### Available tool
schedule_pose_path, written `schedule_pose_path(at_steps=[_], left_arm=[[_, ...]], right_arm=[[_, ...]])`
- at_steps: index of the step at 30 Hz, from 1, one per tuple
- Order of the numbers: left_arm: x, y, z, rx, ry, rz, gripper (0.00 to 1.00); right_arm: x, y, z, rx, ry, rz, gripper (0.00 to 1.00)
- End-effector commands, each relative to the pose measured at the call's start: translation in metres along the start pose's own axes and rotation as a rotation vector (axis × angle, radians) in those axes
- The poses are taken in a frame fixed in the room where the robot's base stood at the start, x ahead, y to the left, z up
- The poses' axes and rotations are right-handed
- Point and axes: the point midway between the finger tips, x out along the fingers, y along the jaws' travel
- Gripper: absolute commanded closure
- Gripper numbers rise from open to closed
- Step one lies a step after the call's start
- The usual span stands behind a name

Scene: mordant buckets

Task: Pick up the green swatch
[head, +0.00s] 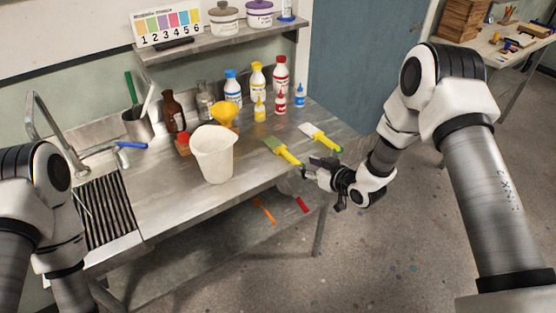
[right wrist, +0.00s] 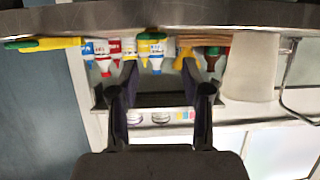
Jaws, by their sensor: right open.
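I cannot single out a loose green swatch for certain. A tool with a flat green head (head: 273,145) and a yellow handle lies on the steel bench near its right front part. A numbered card (head: 168,24) on the shelf carries a row of coloured swatches, one of them green. My right gripper (head: 314,167) is open and empty at the bench's front right edge, close to the yellow handle but apart from it. Its spread fingers show in the right wrist view (right wrist: 164,88), with nothing between them. My left gripper is outside the picture.
A second tool with a white head (head: 313,131) lies right of the green one. A white bucket (head: 213,153) stands left, with several bottles and a yellow funnel (head: 223,113) behind. Orange (head: 264,210) and red (head: 301,204) items lie on the lower shelf. Floor is free at right.

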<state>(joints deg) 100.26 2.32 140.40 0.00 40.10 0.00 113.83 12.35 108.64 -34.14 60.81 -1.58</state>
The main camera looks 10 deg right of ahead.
Motion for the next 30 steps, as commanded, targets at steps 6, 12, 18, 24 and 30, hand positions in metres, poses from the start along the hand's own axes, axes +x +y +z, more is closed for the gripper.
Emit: schedule_pose_path(at_steps=[6, 12, 18, 24, 30], left_arm=[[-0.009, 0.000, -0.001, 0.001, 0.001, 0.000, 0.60], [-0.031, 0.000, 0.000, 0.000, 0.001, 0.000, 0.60], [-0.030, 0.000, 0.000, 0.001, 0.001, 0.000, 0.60], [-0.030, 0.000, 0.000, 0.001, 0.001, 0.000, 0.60], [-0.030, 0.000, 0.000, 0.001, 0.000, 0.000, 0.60]], right_arm=[[0.025, 0.000, -0.004, -0.004, 0.001, 0.000, 0.52], [0.057, -0.001, -0.014, -0.004, 0.002, -0.001, 0.52], [0.077, 0.000, -0.008, 0.000, 0.001, 0.001, 0.52], [0.077, 0.001, -0.008, 0.000, 0.000, 0.001, 0.70], [0.077, 0.001, -0.008, 0.000, 0.000, 0.001, 1.00]])
